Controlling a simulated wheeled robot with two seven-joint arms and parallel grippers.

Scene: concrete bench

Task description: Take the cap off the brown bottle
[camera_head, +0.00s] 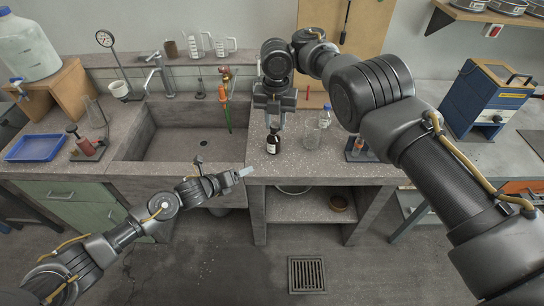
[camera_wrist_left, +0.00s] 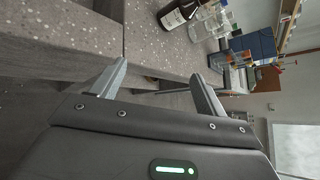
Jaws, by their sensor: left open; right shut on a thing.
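The brown bottle (camera_head: 272,146) with a white label stands upright on the speckled bench right of the sink. My right gripper (camera_head: 274,122) points straight down over it and is shut at its top. The cap is hidden between the fingers. The left wrist view shows the bottle's label and lower body (camera_wrist_left: 179,14) at the top edge, its top cut off. My left gripper (camera_head: 242,172) is in front of the bench edge, below and left of the bottle. In the left wrist view the left gripper (camera_wrist_left: 155,88) has its fingers wide apart with nothing between them.
A glass beaker (camera_head: 311,138) and a clear bottle (camera_head: 324,117) stand close right of the brown bottle. A rack with tubes (camera_head: 359,148) is further right. The sink (camera_head: 190,143) lies to the left. The bench's front edge is near my left gripper.

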